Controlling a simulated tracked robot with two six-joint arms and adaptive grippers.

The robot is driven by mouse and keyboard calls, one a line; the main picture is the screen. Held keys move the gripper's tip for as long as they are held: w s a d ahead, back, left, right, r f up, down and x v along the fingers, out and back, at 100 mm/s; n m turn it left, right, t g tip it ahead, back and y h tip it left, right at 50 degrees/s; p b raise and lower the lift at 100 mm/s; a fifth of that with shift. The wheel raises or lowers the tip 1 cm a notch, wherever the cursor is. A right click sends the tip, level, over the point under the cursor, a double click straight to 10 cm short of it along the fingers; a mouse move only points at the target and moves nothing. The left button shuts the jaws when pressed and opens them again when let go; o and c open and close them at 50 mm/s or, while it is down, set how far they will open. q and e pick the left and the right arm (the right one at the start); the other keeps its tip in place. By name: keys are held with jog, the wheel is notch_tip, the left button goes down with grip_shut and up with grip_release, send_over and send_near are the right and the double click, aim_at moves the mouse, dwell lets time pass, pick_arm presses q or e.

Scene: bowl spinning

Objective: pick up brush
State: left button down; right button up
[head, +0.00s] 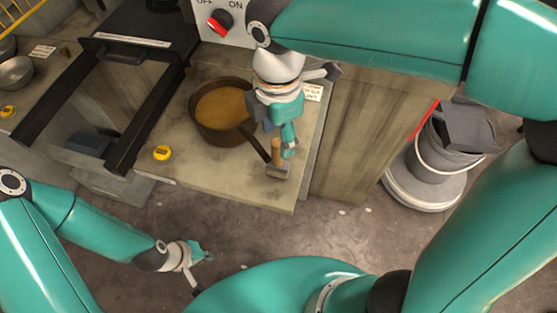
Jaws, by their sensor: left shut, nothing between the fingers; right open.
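The brush (277,170) stands on the countertop near its front right corner, with a wooden handle up and a grey head down. My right gripper (289,147) is open and points down at the brush handle. Its fingers are beside or around the handle; I cannot tell which. A brown bowl-like pot (196,131) with tan contents stands on the counter to the left of the brush, and its dark handle reaches toward the brush. My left gripper (204,256) is shut and empty, low over the floor at the lower left, far from the brush.
The counter (215,178) has free room at its front. A yellow round object (162,153) sits at its left edge. A dark metal frame (125,150) stands at the left. A grey bucket-like object (430,180) stands right.

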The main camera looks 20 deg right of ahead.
aim_at(277, 156)
jog(key=shift+f, duration=3.95)
grip_shut()
